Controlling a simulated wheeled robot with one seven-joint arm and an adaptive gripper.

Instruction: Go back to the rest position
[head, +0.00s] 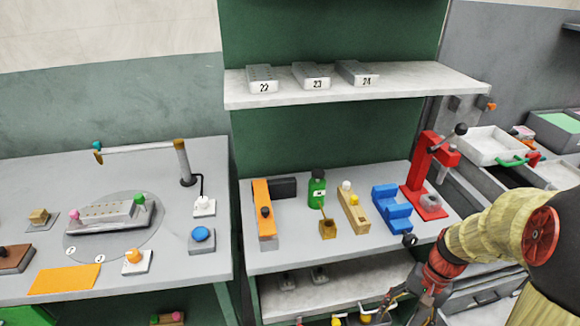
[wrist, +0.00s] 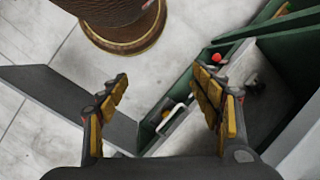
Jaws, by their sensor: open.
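My gripper (head: 395,300) hangs low at the bottom right of the head view, in front of the right-hand bench (head: 330,258). In the wrist view my gripper (wrist: 161,82) shows its two yellow-padded fingers wide apart with nothing between them. Below the fingers are the tiled floor and the green edge of a cabinet. My arm reaches in from the right of the head view and partly covers the drawers there.
A red press (head: 431,175), a blue block (head: 391,207), a green bottle (head: 317,188) and an orange fixture (head: 264,214) stand on the bench. Numbered trays lie on the shelf (head: 400,87) above. A green part with a red knob (wrist: 217,57) is close to the right finger.

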